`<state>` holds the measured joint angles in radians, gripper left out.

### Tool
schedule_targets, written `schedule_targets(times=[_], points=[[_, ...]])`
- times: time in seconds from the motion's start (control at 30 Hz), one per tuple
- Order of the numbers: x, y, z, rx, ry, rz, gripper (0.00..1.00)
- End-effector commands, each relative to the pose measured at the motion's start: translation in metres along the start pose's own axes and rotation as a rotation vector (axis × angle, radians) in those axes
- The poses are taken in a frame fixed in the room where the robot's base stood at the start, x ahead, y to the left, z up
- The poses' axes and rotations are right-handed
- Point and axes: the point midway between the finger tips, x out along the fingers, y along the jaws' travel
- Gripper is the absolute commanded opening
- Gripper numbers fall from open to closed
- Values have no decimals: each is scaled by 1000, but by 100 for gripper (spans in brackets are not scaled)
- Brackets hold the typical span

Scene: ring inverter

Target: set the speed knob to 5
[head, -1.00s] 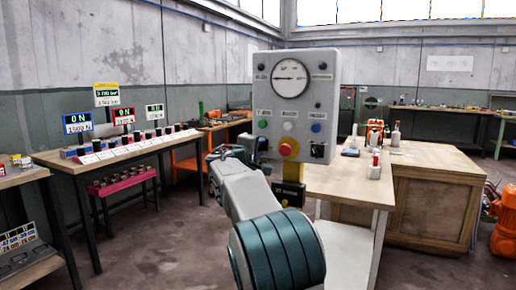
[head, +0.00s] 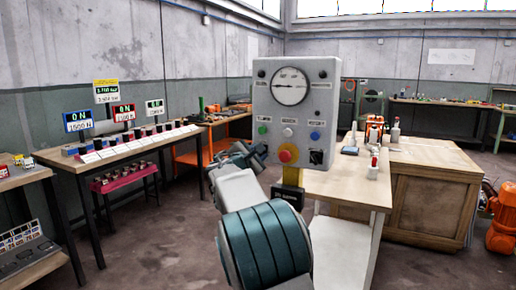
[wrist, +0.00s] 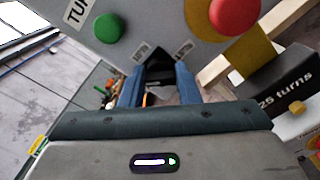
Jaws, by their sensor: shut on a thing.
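A grey control panel (head: 325,105) stands ahead with a round dial gauge (head: 289,87). My gripper (head: 262,152) is at the panel's lower left in the head view. In the wrist view my gripper's two blue fingers (wrist: 158,85) are closed on the sides of a black knob (wrist: 157,68) with a pointed end at the panel. Two small labels flank the knob; I cannot read them or its setting. The knob is hidden behind my gripper in the head view. Another black knob (head: 316,157) sits at the panel's lower right.
The panel carries a green button (wrist: 107,28), a white button (head: 288,132), a blue button (head: 315,135) and a red stop button (wrist: 235,14) on yellow. A black box marked "25 turns" (wrist: 285,80) is below. A wooden bench (head: 345,190) stands behind right.

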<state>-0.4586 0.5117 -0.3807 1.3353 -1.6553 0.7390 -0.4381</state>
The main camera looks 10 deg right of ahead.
Motion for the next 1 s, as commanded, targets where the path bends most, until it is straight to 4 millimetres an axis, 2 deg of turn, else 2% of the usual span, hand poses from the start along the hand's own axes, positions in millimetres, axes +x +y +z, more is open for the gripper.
schedule_targets(times=[0.03,0.6,1.0], points=[[-1,4,2,-45,3,3,6],[0,7,2,-582,2,3,6],[0,7,0,-861,1,3,6]])
